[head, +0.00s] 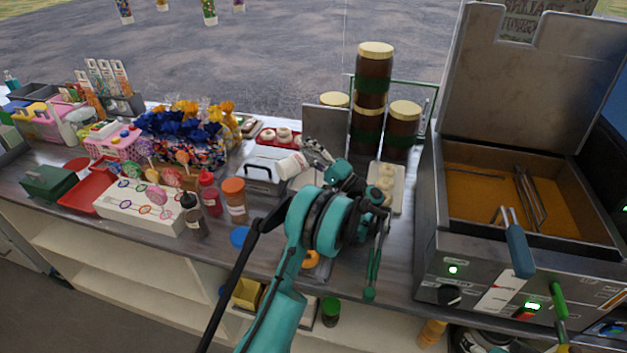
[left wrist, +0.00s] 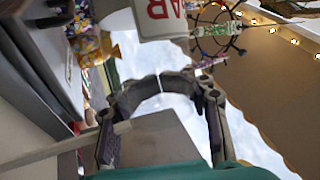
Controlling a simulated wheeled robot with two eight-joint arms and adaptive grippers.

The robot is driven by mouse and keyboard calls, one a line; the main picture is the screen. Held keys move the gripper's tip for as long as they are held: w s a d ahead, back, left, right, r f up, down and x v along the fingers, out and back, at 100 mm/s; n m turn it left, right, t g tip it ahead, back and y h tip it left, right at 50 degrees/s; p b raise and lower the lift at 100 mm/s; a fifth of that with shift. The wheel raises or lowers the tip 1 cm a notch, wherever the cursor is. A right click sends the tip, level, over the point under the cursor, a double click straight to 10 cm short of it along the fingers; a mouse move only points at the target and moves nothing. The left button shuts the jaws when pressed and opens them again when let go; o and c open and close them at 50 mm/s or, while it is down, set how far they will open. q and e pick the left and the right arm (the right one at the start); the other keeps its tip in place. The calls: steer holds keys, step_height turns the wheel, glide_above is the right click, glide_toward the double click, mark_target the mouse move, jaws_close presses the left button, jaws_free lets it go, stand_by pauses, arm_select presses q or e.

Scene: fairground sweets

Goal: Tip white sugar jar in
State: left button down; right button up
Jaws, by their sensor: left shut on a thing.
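The white sugar jar (head: 291,166) shows in the head view at the fingers of my left gripper (head: 317,156), tilted well over above the counter. In the left wrist view the white jar (left wrist: 150,28) is at the top, with red letters ending in "AR" on its label. My left gripper (left wrist: 160,82) is shut on it there. The fingers hide part of the jar in the head view, and I cannot see its contents. Below and left of it is a metal box with a dark handle (head: 258,174). My right gripper is not in view.
A fryer with a raised lid (head: 437,265) stands at the right. Tall brown jars (head: 372,80) stand behind my left gripper. An orange-capped jar (head: 235,208), a red bottle (head: 210,196) and a lollipop stand (head: 140,212) are to the left.

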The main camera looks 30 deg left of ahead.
arm_select(q)
steer(key=s+f, duration=0.2)
steer(key=f, duration=0.1)
steer(key=shift+s+a+f, duration=0.1)
steer(key=shift+s+f, duration=0.15)
steer(key=shift+f, duration=0.05)
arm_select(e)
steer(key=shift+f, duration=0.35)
arm_select(q)
steer(key=shift+w+r+p, duration=0.25)
steer(key=shift+r+p, duration=0.15)
steer(key=shift+r, duration=0.1)
step_height(320, 180, up, 7)
steer(key=n+g+h+p, duration=0.2)
steer(key=n+g+p, duration=0.1)
steer(key=n+p, duration=0.2)
steer(key=shift+w+a+f+n+p, duration=0.15)
steer(key=shift+w+a+n+p, duration=0.2)
steer(key=shift+n, duration=0.85)
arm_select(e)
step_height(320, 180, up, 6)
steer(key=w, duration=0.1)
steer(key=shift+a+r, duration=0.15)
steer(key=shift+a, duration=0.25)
arm_select(q)
steer(key=shift+a, duration=0.1)
